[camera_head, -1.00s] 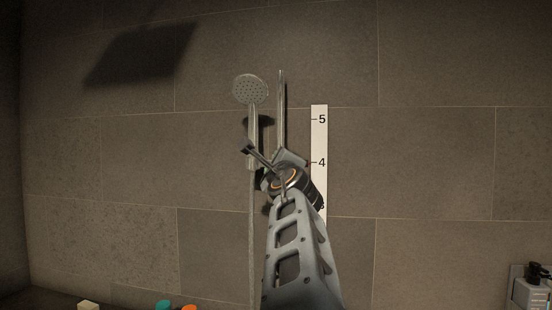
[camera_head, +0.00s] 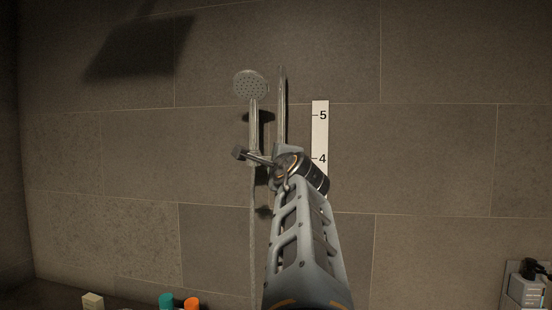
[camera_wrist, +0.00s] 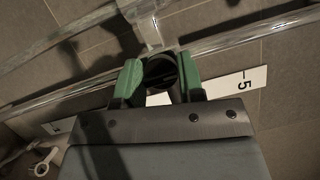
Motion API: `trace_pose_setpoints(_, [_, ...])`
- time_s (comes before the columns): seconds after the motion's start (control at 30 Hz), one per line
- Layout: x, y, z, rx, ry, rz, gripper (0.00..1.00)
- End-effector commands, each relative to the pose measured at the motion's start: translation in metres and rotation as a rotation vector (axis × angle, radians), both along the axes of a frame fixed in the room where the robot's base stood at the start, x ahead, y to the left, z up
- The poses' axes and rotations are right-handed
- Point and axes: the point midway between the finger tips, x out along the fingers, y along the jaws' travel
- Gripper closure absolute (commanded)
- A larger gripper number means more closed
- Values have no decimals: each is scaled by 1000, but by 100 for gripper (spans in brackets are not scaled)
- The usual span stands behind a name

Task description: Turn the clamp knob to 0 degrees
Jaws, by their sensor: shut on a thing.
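The clamp knob (camera_wrist: 158,68) is a dark round piece with a hollow-looking face in the wrist view. My gripper (camera_wrist: 160,80) has its two green fingertips on either side of the knob and is shut on it. A pale clamp arm (camera_wrist: 149,28) shows just beyond the knob, by the rail (camera_wrist: 235,38). In the head view, the hand shower (camera_head: 250,88) hangs upright left of the vertical rail (camera_head: 282,100). My wrist hides the knob and fingertips there. No angle marking on the knob can be read.
A white number strip (camera_head: 320,135) is on the tiled wall right of the rail, with 5 and 4 visible. A hose (camera_head: 252,225) hangs below the shower. Teal (camera_head: 166,301) and orange (camera_head: 192,303) caps stand at the bottom; a bottle (camera_head: 525,289) stands lower right.

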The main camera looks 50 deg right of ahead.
Motion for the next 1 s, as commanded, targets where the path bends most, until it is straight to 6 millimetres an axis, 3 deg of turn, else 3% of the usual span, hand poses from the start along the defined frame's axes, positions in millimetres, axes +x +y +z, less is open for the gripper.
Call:
trace_pose_setpoints(0.17, [-2, -1, 2, -7, -4, -7, 88])
trace_pose_setpoints(0.2, [-2, -1, 2, -7, -4, -7, 64])
trace_pose_setpoints(0.47, [0, 1, 1, -3, -2, -1, 39])
trace_pose_setpoints(0.77, [-3, 2, 0, -1, -2, 0, 39])
trace_pose_setpoints(1.0, [-32, 24, -4, -5, -3, -3, 39])
